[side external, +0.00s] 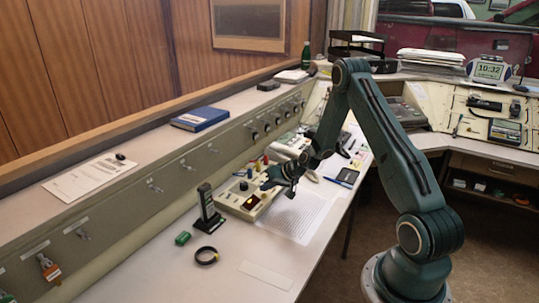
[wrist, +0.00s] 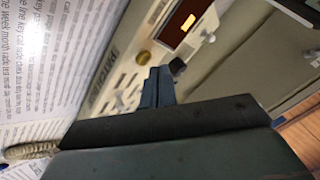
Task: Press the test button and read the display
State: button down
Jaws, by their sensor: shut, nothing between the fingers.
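A beige console unit (side external: 233,204) sits on the desk, and its panel also shows in the wrist view (wrist: 122,80). Its display (wrist: 185,22) is dark red with a lit orange mark; I cannot read a value. The display also shows in the side view (side external: 251,202). A round brass-coloured button (wrist: 143,57) is on the panel; I cannot tell whether it is the test button. My gripper (side external: 268,184) is at the unit's right edge, fingers closed and empty. In the wrist view the fingertips (wrist: 160,75) are near a dark knob (wrist: 177,66); contact is unclear.
A printed sheet (side external: 298,215) lies right of the unit. A black handset in a stand (side external: 207,212) is at its left, with a green block (side external: 183,238) and a black ring (side external: 206,256) nearby.

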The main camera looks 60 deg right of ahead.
aim_at(267, 197)
jog(key=shift+f, duration=0.75)
dwell(1.1)
jog(key=shift+r, duration=0.85)
jog(key=shift+r, duration=0.1)
jog(key=shift+r, duration=2.4)
